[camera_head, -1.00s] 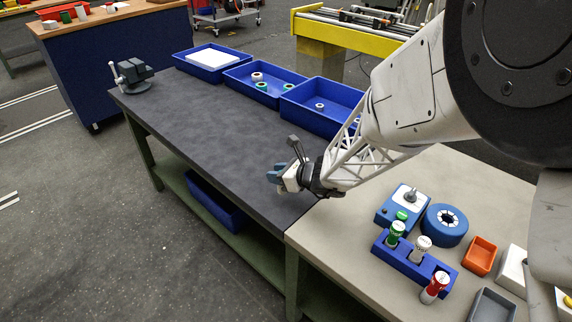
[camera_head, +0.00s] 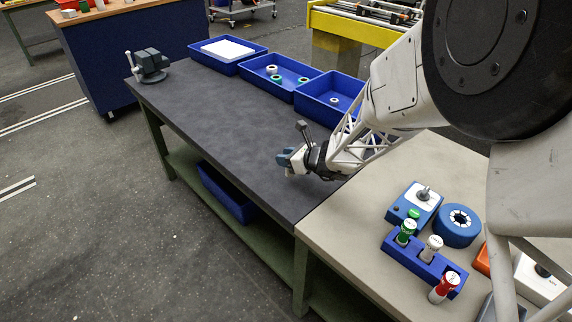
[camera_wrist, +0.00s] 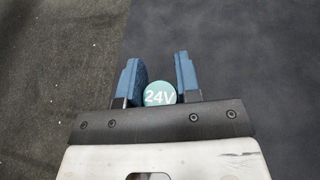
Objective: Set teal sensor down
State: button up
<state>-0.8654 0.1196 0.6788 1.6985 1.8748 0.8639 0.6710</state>
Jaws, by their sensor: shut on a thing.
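The teal sensor (camera_wrist: 159,95) shows in the wrist view as a round teal end marked "24V". It sits between the two blue fingers of my gripper (camera_wrist: 157,72), which is shut on it. The rest of the sensor is hidden below that end. In the head view, my gripper (camera_head: 284,158) is over the dark bench top (camera_head: 225,115), near its front edge and left of the pale bench. I cannot make out the sensor clearly there, nor its height above the top.
Blue trays (camera_head: 329,97) line the back of the dark bench. A grey vise (camera_head: 150,66) stands at its far left end. The middle is clear. On the pale bench are a blue rack (camera_head: 424,264) with several cylinders, a blue ring (camera_head: 456,226) and a blue box (camera_head: 414,203).

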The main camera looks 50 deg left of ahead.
jog(key=shift+f, duration=1.5)
jog(key=shift+f, duration=0.15)
jog(key=o, duration=1)
jog(key=shift+c, duration=0.2)
jog(key=shift+w+d+r, duration=0.1)
jog(key=shift+d+r, duration=0.25)
jog(key=shift+d, duration=0.05)
jog(key=v, duration=1.1)
jog(key=shift+d, duration=0.1)
